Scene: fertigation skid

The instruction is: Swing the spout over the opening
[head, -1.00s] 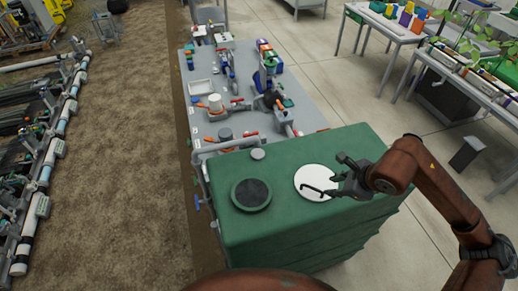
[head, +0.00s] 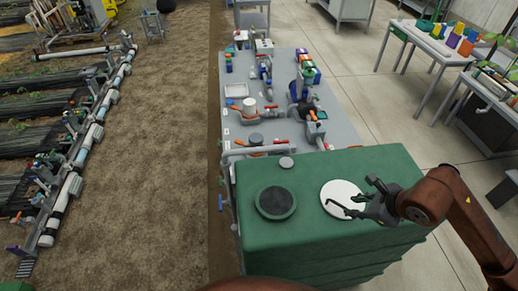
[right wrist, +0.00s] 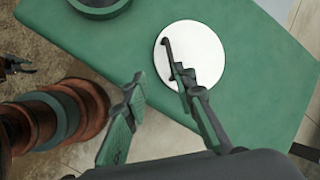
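The green tank (head: 300,240) has a dark round port with a dark rim (head: 275,202) and a white disc (head: 338,190) on top. A thin dark hooked piece (head: 336,204) lies over the disc; it also shows in the right wrist view (right wrist: 167,48). I cannot tell whether it belongs to the gripper. A grey pipe (head: 262,150) runs along the tank's far edge; whether it is the spout is unclear. My right gripper (head: 364,197) is at the disc's right edge, fingers apart (right wrist: 157,76). Dark fingers, probably my left gripper (right wrist: 15,66), show at the wrist view's left edge.
A grey bench (head: 236,110) with valves, pipes and a white tray (head: 237,90) stands beyond the tank. A small grey cap (head: 286,162) sits near the tank's far edge. Bare soil (head: 170,140) lies left, and concrete floor (head: 375,115) right.

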